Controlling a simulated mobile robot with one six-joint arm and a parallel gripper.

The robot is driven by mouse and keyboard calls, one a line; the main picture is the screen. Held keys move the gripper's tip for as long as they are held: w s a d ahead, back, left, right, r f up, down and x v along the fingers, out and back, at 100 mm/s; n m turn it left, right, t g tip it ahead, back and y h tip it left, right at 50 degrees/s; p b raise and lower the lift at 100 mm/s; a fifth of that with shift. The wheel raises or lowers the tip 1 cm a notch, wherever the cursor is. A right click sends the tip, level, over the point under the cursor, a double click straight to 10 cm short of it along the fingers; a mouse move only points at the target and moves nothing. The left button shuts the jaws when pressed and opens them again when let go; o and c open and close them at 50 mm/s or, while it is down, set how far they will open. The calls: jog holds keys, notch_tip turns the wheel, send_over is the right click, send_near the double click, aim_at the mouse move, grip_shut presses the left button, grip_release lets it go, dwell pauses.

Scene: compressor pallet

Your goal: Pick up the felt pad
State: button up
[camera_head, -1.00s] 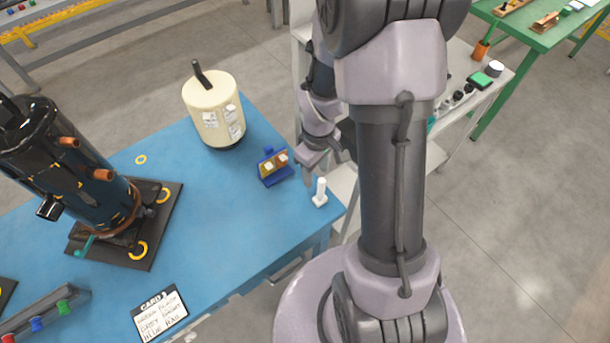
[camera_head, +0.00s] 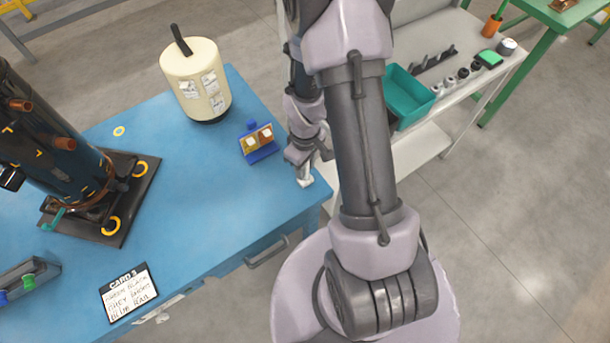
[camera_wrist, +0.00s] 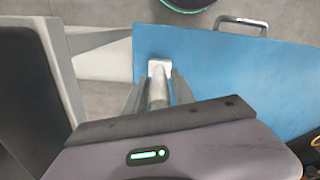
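My gripper (camera_head: 301,170) is low over the near right corner of the blue table. In the wrist view its two fingers (camera_wrist: 158,92) stand apart on either side of a small white post with a square base (camera_wrist: 160,66). A narrow gap seems to show beside the post. In the head view the fingers mostly hide the post, and its white base (camera_head: 305,182) shows below them. I cannot tell for certain which thing is the felt pad. A green-topped black pad (camera_head: 489,58) lies on the white bench at the upper right, far from my gripper.
The blue table (camera_head: 200,215) holds a cream tank (camera_head: 195,80), a dark compressor (camera_head: 50,140), a small blue holder (camera_head: 258,143) and a written card (camera_head: 128,293). The white bench (camera_head: 455,115) carries a teal bin (camera_head: 408,97) and several small cylinders.

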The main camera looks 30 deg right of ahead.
grip_shut()
